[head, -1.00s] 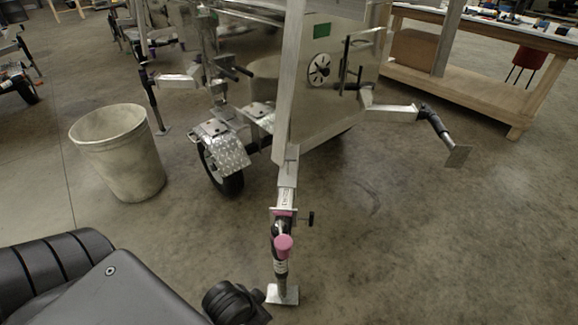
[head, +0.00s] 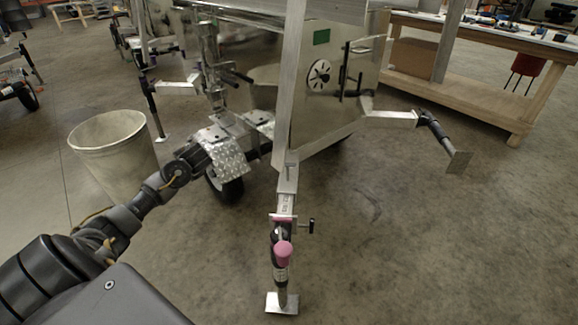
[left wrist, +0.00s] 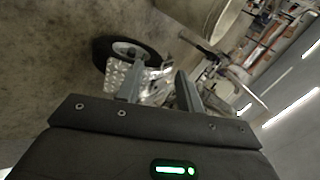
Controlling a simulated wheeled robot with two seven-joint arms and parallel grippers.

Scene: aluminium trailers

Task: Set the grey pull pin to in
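A jack leg with a pink cap (head: 284,250) stands upright at the near corner of the aluminium trailer. A small dark grey pin with a crossbar handle (head: 309,226) sticks out of its right side, just below the pink collar; it looks like the pull pin, but how far in it sits I cannot tell. My left arm reaches from the lower left toward the trailer's fender, well left of the pin. In the left wrist view, my left gripper (left wrist: 158,84) has its two fingers apart with nothing between them. The pin is not discernible there. My right gripper is not in view.
A pale bin (head: 108,152) stands on the left, behind my left arm. The diamond-plate fender (head: 228,157) and wheel (left wrist: 126,52) are near the left gripper. Another jack arm (head: 390,118) juts out right. Floor right of the jack is clear.

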